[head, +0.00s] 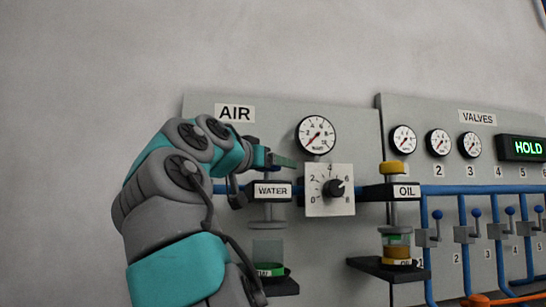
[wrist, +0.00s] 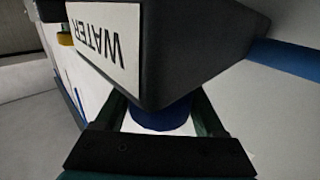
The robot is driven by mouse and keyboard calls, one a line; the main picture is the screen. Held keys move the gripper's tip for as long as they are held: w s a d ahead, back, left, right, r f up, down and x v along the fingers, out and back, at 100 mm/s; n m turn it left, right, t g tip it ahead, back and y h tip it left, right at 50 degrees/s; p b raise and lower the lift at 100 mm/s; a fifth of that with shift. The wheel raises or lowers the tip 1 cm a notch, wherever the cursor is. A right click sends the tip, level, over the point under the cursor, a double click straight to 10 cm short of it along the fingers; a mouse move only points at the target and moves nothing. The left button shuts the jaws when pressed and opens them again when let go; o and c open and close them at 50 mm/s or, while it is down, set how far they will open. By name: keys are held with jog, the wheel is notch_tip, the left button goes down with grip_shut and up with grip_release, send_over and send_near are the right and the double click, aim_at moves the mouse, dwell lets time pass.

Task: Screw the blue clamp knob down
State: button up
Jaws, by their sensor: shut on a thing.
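The blue clamp knob (wrist: 160,117) shows in the wrist view against the dark block with the WATER label (wrist: 108,42). My gripper (wrist: 160,120) has one finger on each side of the knob and is shut on it. In the head view my gripper (head: 283,161) is just above the WATER block (head: 272,191) and hides the knob. Below that block a clear cup (head: 268,250) with a green band stands on a dark shelf (head: 282,287). The space between the block and the cup is partly visible.
A dial panel (head: 318,202) is close at the right, under a round gauge (head: 316,135). Further right is the OIL block (head: 391,192) with a yellow knob (head: 397,168). Blue pipes and valves (head: 465,235) fill the far right. The wall at left is bare.

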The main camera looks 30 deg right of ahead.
jog(key=shift+s+m+g+h+p, duration=0.1)
jog(key=shift+m+g+h+p, duration=0.3)
jog(key=shift+g, duration=0.3)
jog(key=o, duration=1.3)
jog(key=shift+o, duration=0.2)
jog(key=shift+v, duration=3.85)
